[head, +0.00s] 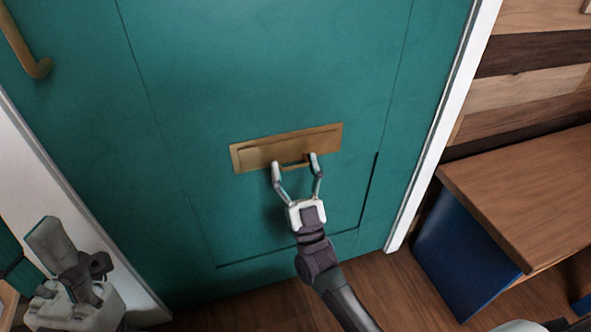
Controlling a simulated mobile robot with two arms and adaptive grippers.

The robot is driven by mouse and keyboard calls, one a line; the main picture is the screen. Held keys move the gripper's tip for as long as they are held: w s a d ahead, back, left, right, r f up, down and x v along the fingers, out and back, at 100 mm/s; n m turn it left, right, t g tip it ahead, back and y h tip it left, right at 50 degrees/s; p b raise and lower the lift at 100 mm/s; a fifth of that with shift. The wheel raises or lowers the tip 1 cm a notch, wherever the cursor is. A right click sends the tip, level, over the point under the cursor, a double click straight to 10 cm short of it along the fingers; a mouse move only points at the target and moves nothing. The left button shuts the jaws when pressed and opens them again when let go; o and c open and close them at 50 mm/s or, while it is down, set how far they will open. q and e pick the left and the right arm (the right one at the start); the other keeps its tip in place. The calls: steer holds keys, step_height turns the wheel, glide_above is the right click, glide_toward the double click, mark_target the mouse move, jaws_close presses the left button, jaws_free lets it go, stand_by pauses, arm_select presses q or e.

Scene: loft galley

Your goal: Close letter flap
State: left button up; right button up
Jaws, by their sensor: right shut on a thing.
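The brass letter flap (262,155) sits in a brass plate low on the teal door (215,90). The flap looks nearly flush with its plate; any small tilt is hard to tell from here. My right gripper (295,162) reaches up from below, with its fingertips at the flap's lower edge. The fingers stand apart, with a brass edge between them, and it is shut on the flap. The fingertips hide part of that edge.
A brass door handle (28,52) is at the upper left. A wooden bench (530,190) with a blue side stands on the right, beyond the white door frame (440,130). Wooden floor shows below.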

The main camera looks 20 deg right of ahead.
steer(key=shift+a, duration=0.25)
steer(key=o, duration=0.7)
steer(key=shift+o, duration=1)
steer(key=shift+s+d+f, duration=0.1)
steer(key=shift+s+f, duration=0.05)
steer(key=shift+f, duration=0.05)
steer(key=v, duration=1.1)
steer(key=shift+s+f, duration=0.15)
steer(key=shift+s, duration=0.05)
